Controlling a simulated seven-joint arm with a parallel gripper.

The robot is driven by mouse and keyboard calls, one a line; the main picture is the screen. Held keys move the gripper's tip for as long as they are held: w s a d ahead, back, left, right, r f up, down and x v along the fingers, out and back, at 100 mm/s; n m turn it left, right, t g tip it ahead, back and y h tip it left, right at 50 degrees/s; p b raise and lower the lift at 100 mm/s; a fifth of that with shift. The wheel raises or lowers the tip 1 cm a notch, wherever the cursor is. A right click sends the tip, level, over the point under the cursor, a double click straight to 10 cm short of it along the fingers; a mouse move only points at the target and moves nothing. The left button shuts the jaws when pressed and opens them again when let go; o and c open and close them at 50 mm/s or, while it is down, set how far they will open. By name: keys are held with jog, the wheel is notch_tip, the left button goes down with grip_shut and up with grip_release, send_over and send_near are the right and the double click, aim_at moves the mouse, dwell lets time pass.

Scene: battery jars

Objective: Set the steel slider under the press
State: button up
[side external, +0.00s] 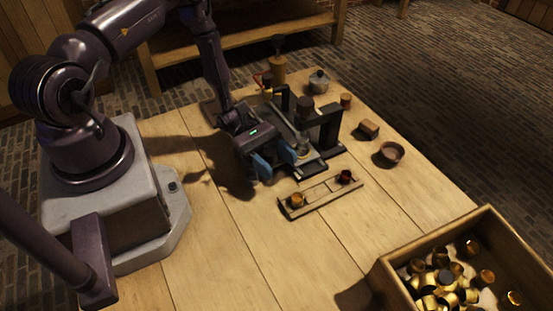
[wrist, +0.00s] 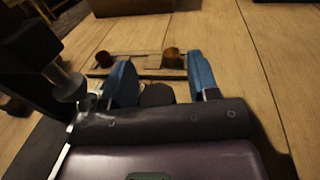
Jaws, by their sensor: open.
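The press (side external: 328,128) is a dark upright frame on a dark base, past my gripper in the side view. The steel slider seems to be the grey metal piece with a round knob (side external: 303,150) low at the press's near end. A metal knob on a stem (wrist: 66,84) shows left of the fingers in the wrist view. My gripper (side external: 275,159) points down beside the press, close to the knob. Its blue fingers (wrist: 161,84) are apart, with no held thing visible between them. My gripper partly hides the slider and the rail in the side view.
A wooden tray (side external: 322,191) with two small cups lies in front of the press. A crate (side external: 395,290) of brass pieces stands at the near right. The table's near middle is clear.

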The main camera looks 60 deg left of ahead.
jog(key=a, duration=0.4)
jog(key=s+a, duration=0.1)
jog(key=a, duration=0.3)
jog(key=s+a, duration=0.1)
jog(key=a, duration=0.3)
jog(key=shift+s+a, duration=0.25)
jog(key=shift+a, duration=0.1)
jog(key=shift+r, duration=0.1)
jog(key=shift+w+r+m+g, duration=0.15)
jog(key=shift+r+m+g, duration=0.15)
jog(key=shift+r, duration=0.1)
jog(key=s+d+r+m+t+y, duration=0.1)
jog(key=s+d+r+m+y, duration=0.1)
jog(key=r+m+y, duration=0.4)
jog(key=s+d+r+m+t+y, duration=0.1)
jog(key=s+d+r+m+y, duration=0.2)
jog(key=r, duration=1.1)
jog(key=s+d+r+m+y, duration=0.3)
jog(key=r+m+y, duration=0.5)
jog(key=r+m, duration=0.2)
jog(key=shift+s+r+m+t+y, duration=0.3)
jog(key=shift+s+r+t, duration=0.05)
jog(key=shift+r+t, duration=0.1)
